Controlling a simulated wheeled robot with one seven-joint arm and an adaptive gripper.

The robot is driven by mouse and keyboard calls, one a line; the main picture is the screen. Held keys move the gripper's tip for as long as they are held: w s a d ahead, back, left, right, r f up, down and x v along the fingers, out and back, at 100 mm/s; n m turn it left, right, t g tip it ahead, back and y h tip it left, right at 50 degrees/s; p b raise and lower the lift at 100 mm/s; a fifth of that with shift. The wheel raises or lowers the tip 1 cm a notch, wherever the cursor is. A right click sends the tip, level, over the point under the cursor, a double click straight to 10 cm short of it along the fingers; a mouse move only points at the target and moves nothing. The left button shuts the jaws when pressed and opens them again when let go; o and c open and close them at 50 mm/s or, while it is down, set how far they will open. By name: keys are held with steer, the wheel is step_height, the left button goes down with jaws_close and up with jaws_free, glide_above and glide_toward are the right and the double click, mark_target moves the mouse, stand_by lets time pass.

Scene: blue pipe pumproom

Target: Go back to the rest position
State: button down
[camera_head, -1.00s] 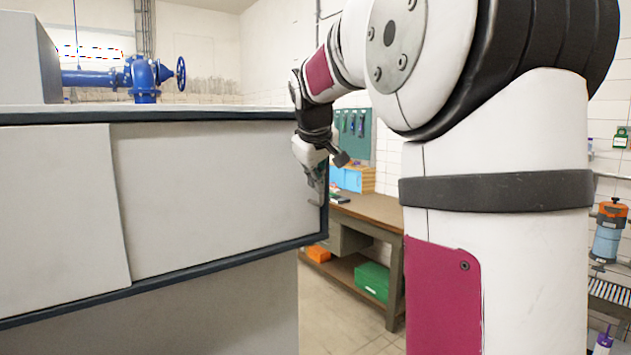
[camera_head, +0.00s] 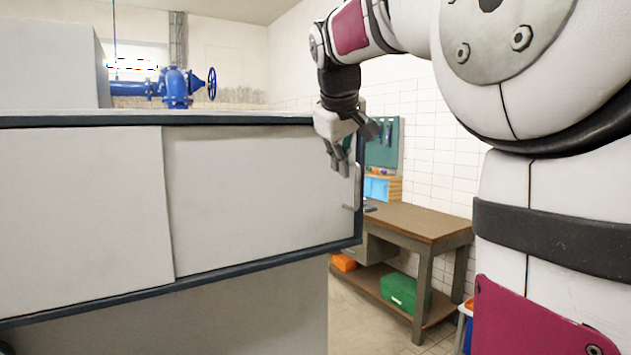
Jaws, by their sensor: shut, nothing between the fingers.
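My gripper (camera_head: 345,165) hangs from my arm near the top right corner of a grey cabinet (camera_head: 255,195) with sliding doors. Its fingers point down and are shut, with nothing between them. It is in front of the right door, just above and left of a metal door handle (camera_head: 357,188). It appears apart from the handle. My arm reaches in from the right at the top of the view.
Blue pipes (camera_head: 178,88) show behind the cabinet top. Floor shows between cabinet and bench.

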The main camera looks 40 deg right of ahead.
steer(key=shift+v, duration=1.25)
steer(key=s+a+f+y, duration=0.2)
steer(key=s+a+f, duration=0.7)
steer(key=a+f, duration=0.2)
steer(key=s+a+f+y, duration=0.3)
steer(key=s+a+f, duration=0.7)
steer(key=a+f, duration=0.2)
steer(key=shift+s+a, duration=0.15)
steer(key=shift+a, duration=0.45)
